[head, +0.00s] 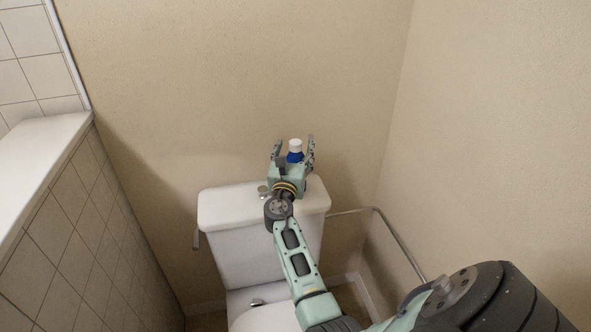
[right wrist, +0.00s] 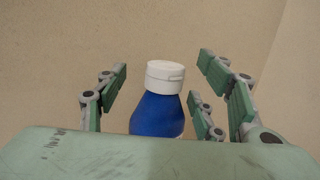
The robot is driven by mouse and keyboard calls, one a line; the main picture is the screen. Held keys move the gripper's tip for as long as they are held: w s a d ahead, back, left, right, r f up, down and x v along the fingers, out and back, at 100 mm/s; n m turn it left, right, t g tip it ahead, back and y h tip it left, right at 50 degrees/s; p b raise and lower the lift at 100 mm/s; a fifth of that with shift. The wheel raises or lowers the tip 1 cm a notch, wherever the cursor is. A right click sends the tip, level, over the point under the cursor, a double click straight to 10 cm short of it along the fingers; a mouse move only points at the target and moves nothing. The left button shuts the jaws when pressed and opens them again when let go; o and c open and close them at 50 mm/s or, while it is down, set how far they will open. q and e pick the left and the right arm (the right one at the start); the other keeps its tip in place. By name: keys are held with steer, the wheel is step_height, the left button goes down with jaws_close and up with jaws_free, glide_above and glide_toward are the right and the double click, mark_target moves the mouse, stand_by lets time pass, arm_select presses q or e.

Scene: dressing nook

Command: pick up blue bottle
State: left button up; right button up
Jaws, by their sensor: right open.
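The blue bottle (head: 295,156) with a white cap stands upright on the toilet's tank lid, and its lower part is hidden behind my right gripper. My right gripper (head: 295,145) is open, with its fingers on either side of the bottle. In the right wrist view the blue bottle (right wrist: 158,110) is between the open fingers of the right gripper (right wrist: 163,85), with visible gaps on both sides. My left gripper is not in view.
The white toilet tank (head: 225,207) stands against the beige back wall (head: 230,80). A tiled half wall (head: 75,225) with a white ledge is at the left. A metal grab rail (head: 398,240) runs along the right. The tank lid's left part is clear.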

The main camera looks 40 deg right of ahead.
steer(key=shift+s, duration=0.1)
jaws_close()
stand_by(0.4)
